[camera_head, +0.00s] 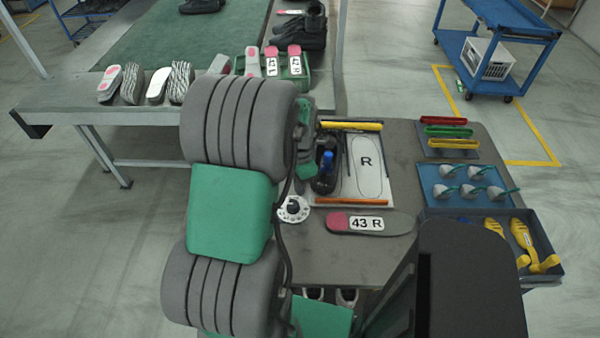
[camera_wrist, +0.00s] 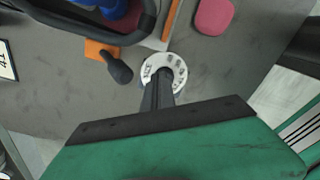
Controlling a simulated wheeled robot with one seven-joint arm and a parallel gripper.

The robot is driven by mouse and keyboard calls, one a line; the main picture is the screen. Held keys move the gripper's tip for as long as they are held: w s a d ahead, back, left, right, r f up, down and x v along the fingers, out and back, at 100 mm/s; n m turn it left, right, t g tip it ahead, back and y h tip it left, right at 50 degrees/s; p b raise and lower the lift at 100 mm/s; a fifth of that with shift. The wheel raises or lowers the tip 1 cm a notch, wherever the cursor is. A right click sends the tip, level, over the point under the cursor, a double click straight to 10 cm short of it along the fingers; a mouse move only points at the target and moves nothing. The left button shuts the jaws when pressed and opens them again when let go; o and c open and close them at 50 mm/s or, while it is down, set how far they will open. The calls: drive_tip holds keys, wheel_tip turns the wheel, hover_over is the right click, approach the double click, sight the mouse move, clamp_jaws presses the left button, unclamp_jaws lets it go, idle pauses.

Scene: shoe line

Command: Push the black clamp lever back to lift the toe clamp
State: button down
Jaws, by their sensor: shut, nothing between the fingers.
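A black lever with a rounded knob (camera_wrist: 117,68) shows in the wrist view, beside an orange bar (camera_wrist: 103,52). My gripper (camera_wrist: 158,88) is shut and empty, to the right of the knob and apart from it. Its fingertips overlap a white ring with dark markings (camera_wrist: 178,66); I cannot tell if they touch it. A black shoe (camera_head: 323,182) with a blue part (camera_head: 327,160) stands in the fixture tray; the blue part also shows in the wrist view (camera_wrist: 122,8). I cannot tell which part is the toe clamp. In the head view my arm hides my gripper.
A white board marked R (camera_head: 368,168) lies between yellow (camera_head: 352,126) and orange bars on the grey table (camera_head: 400,250). A 43 R insole (camera_head: 395,222) lies in front. Colored bars (camera_head: 448,132), a blue tray (camera_head: 433,188) and a dark bin (camera_head: 545,252) fill the right side.

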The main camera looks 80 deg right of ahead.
idle(0.6)
drive_tip(key=shift+w+d, duration=0.15)
drive_tip(key=shift+d, duration=0.5)
drive_tip(key=shift+w+d, duration=0.15)
drive_tip(key=shift+d, duration=0.5)
drive_tip(key=shift+s+a+r, duration=0.1)
drive_tip(key=shift+s+a, duration=0.05)
drive_tip(key=shift+a, duration=0.55)
wheel_tip(320, 180, up, 9)
drive_tip(key=p, duration=0.6)
